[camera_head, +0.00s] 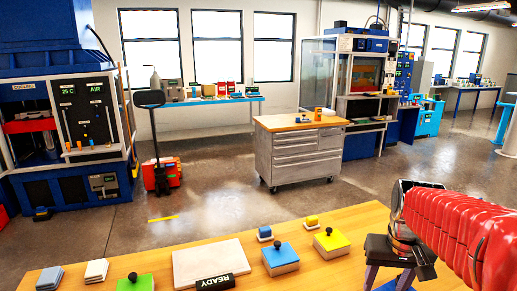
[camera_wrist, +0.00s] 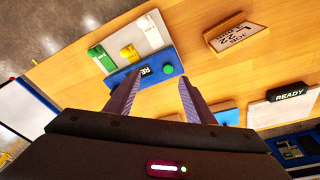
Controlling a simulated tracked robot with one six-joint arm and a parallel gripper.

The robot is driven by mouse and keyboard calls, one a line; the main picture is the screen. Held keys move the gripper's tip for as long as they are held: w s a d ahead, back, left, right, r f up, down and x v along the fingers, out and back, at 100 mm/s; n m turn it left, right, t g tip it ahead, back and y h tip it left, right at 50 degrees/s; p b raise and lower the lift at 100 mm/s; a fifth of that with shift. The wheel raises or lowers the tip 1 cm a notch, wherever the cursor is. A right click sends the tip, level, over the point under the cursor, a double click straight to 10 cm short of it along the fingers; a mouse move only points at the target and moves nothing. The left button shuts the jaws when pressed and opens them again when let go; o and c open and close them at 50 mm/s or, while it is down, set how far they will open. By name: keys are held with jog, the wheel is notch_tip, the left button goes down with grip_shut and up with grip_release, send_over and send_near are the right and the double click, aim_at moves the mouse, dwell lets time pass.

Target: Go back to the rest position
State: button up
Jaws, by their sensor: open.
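My gripper (camera_head: 391,280) is at the lower right of the head view, at the end of my red-sleeved arm, with its fingers pointing down over the wooden table. In the wrist view my gripper (camera_wrist: 159,78) has its two fingers spread apart with nothing between them. Beyond the fingertips lies a blue-edged board (camera_wrist: 172,64) with a white panel, a few small coloured pieces, a round green knob and a partly hidden label. Whether the fingers touch the table cannot be told.
The wooden table (camera_head: 345,222) bears a pale pad (camera_head: 208,262) with a black READY sign (camera_head: 215,282), a blue-topped block (camera_head: 281,260) and a yellow-topped block (camera_head: 331,242). A lettered wooden stand (camera_wrist: 238,36) shows in the wrist view. A grey drawer cabinet (camera_head: 298,155) stands beyond on open floor.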

jog(key=s+a+r+n+t, duration=0.2)
jog(key=s+a+t, duration=0.1)
jog(key=s+a, duration=1)
jog(key=shift+s+y, duration=0.25)
jog(key=shift+y, duration=0.05)
